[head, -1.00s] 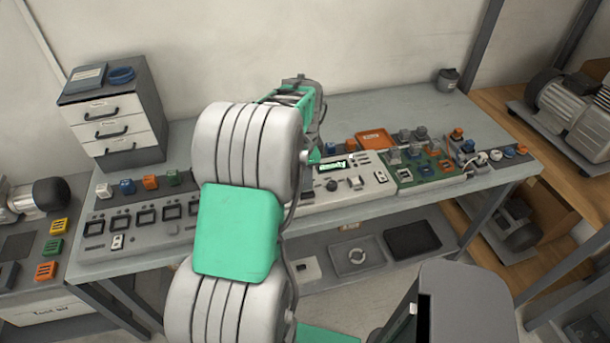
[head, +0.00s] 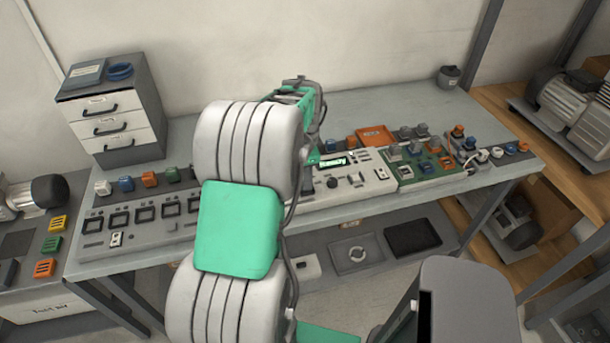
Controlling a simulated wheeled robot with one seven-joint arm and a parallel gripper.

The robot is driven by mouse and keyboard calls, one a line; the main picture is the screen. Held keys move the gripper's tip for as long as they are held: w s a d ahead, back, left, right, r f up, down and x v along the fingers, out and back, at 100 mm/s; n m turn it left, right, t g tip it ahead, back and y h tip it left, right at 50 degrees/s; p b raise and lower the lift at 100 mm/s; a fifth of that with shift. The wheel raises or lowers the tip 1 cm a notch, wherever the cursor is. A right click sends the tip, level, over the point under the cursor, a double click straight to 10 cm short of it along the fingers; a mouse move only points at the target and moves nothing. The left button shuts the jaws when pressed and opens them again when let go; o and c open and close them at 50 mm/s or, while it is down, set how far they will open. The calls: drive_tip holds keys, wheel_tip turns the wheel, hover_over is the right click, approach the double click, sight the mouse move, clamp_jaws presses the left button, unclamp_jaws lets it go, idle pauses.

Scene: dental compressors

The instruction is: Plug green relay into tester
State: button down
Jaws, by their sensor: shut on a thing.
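The tester (head: 372,178) appears to be the pale panel with a lit green display, a knob and small buttons on the bench, right of my arm. My gripper (head: 312,156) is over its left end, mostly hidden behind my own arm. A small green block (head: 172,174) stands in a row with white, blue and orange blocks behind a grey socket panel (head: 125,242) on the left. I cannot tell whether it is the green relay or whether the relay is in my gripper.
A green circuit board (head: 425,170) with several blocks lies right of the tester, and an orange tray (head: 376,136) behind it. A drawer cabinet (head: 115,115) stands at the back left. A dark cup (head: 448,77) is at the back right. The back middle of the bench is clear.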

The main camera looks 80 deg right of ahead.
drive_tip(key=c, duration=1.1)
unclamp_jaws()
drive_tip(key=shift+o, duration=0.3)
drive_tip(key=o, duration=0.3)
drive_tip(key=shift+r, duration=0.15)
wheel_tip(320, 180, up, 7)
drive_tip(key=p, duration=0.4)
drive_tip(key=shift+p, duration=0.4)
